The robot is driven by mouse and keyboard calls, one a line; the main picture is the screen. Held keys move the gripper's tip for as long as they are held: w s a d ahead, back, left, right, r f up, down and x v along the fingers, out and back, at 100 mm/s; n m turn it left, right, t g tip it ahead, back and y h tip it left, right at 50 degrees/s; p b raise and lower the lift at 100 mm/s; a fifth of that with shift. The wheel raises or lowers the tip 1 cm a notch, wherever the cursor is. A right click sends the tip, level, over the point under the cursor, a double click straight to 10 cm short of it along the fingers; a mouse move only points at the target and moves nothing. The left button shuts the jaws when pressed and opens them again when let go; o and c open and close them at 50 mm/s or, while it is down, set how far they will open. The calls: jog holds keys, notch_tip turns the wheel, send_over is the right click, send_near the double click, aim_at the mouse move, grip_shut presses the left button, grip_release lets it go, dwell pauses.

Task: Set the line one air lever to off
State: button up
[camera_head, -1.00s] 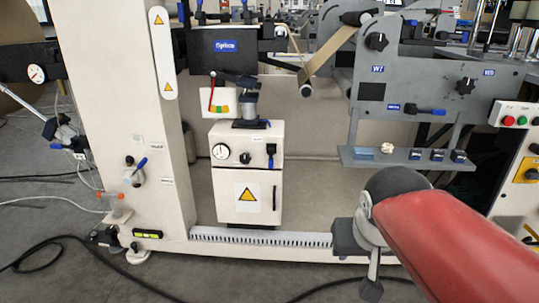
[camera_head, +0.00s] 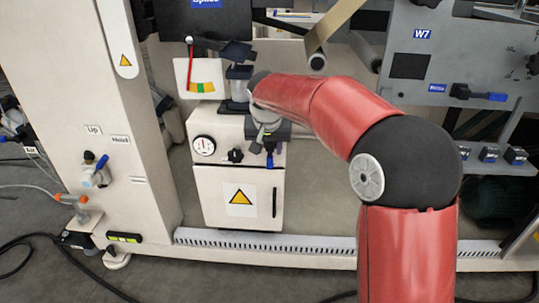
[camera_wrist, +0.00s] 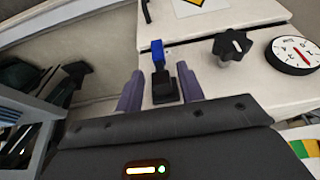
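A small black lever with a blue handle is on the front of the cream cabinet (camera_head: 212,185), and its blue end (camera_head: 270,160) shows just below my gripper (camera_head: 266,138). In the wrist view the blue-handled lever (camera_wrist: 160,70) stands between the two purple-grey fingers of my gripper (camera_wrist: 159,92), which is open with a gap on each side. No readable label shows whether this is the line one air lever.
A black star knob (camera_head: 235,155) and a round gauge (camera_head: 204,146) sit left of the lever in the head view. A red pointer (camera_head: 190,62) over a coloured scale is above.

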aim_at(270, 155)
jog(key=x, duration=0.5)
jog(key=shift+f, duration=0.4)
grip_shut()
